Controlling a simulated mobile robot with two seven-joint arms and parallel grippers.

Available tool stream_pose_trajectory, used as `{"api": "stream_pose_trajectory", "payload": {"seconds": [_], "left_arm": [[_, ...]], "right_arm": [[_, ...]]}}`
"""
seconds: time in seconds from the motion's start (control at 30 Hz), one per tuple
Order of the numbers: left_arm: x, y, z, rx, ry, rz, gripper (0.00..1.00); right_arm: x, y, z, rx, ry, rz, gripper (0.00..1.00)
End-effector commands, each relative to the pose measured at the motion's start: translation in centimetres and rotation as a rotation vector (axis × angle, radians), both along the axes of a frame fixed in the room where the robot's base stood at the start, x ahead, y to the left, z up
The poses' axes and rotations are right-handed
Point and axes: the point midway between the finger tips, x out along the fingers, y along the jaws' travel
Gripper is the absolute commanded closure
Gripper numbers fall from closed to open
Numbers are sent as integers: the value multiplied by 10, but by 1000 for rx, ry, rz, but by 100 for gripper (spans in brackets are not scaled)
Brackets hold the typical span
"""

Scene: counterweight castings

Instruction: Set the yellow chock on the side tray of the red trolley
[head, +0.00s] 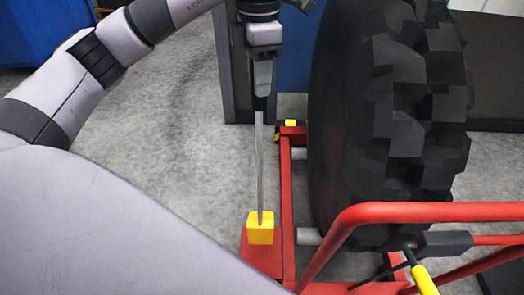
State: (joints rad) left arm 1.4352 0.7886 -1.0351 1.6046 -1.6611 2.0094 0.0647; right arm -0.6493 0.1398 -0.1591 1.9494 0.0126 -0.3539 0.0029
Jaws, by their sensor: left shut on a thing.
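The yellow chock (260,234) is a small block with a long thin grey rod rising from it. My left gripper (260,104) points down and is shut on the upper end of this rod, with the chock hanging upright below. The red trolley (287,205) stands at the centre and right. Its side tray (262,262) is a flat red plate at the left of the frame. The chock is over this plate in the picture; I cannot tell whether it touches it. My right gripper is not in view.
A large black tyre (395,110) stands on the trolley. A red tubular handle (430,211) crosses at lower right, near a yellow grip (425,281). A yellow and black part (291,124) is at the trolley's far end. Grey floor (170,150) at left is clear.

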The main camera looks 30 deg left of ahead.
Motion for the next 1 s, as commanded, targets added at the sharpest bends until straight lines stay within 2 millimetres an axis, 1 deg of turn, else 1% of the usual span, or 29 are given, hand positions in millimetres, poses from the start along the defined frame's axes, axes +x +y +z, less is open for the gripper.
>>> {"api": "stream_pose_trajectory", "payload": {"seconds": [0.07,0.17,0.5,0.63,0.8,0.9,1.0], "left_arm": [[0,0,1,-1,-4,3,98],[0,0,-8,-2,-2,1,98],[0,-1,-65,-3,0,0,98],[0,0,-88,-2,-2,-1,98],[0,0,-123,-1,-1,1,98],[0,0,-139,-1,-2,0,98],[0,0,-149,-1,-6,0,98]], "right_arm": [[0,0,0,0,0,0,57],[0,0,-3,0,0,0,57],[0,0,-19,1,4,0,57],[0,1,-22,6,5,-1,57],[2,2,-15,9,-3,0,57],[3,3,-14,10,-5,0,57],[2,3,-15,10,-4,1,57]]}}
